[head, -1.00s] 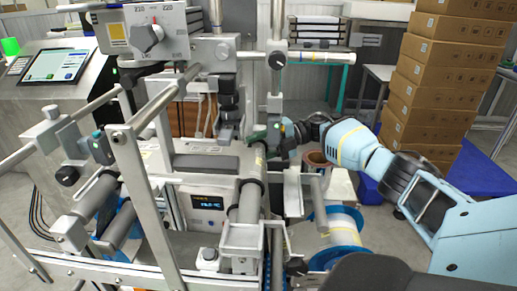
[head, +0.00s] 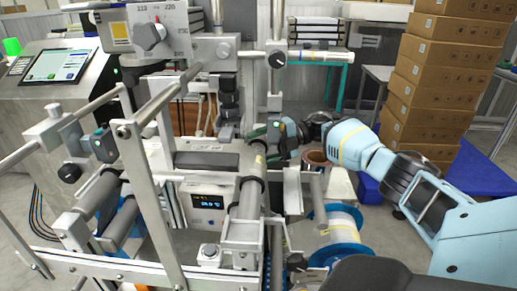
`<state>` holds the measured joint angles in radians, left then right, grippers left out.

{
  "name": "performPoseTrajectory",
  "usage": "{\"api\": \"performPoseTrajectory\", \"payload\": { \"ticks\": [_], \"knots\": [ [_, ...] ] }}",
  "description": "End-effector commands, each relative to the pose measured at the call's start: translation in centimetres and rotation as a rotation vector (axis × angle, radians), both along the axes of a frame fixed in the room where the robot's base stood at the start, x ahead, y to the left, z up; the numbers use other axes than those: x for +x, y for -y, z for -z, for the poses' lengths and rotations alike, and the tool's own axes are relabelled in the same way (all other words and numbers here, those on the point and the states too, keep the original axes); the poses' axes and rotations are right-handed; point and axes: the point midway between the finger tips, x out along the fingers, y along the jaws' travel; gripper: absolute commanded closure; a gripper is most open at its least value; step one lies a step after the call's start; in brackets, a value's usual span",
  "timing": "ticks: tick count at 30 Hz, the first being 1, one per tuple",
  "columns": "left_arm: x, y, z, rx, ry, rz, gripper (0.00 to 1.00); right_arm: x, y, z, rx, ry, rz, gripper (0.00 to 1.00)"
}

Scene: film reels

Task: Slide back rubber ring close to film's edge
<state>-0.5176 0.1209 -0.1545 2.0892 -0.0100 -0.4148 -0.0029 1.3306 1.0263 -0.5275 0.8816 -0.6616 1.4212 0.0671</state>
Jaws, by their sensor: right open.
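A pale grey roller (head: 247,205) runs front to back in the middle of the machine. A black rubber ring (head: 252,181) sits around it, and a yellow mark (head: 260,161) shows farther back. My right gripper (head: 268,138) comes in from the right and is open at the roller's back end. Its dark fingers are small here and partly merge with the machine parts. I cannot tell whether they touch the roller or a back ring, and no back ring can be made out clearly behind them. The film's edge is not clear. My left gripper is not in view.
A blue-flanged reel (head: 338,230) with pale film stands right of the roller. A metal post and bracket (head: 292,190) stand close beside the roller. A control box with a small display (head: 208,201) is on its left. Stacked cardboard boxes (head: 440,80) stand behind my right arm.

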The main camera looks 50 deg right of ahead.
Motion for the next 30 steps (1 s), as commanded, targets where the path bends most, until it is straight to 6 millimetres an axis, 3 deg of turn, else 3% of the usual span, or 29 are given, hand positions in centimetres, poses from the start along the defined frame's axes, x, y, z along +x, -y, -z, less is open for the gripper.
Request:
{"api": "performPoseTrajectory", "payload": {
  "ticks": [13,30],
  "knots": [
    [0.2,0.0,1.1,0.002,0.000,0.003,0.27,-2.9,5.6,-1.1,-0.001,0.001,0.003,0.27],
    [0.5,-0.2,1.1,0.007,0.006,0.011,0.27,-3.4,6.3,-1.3,-0.001,0.001,0.001,0.27]
  ]
}}
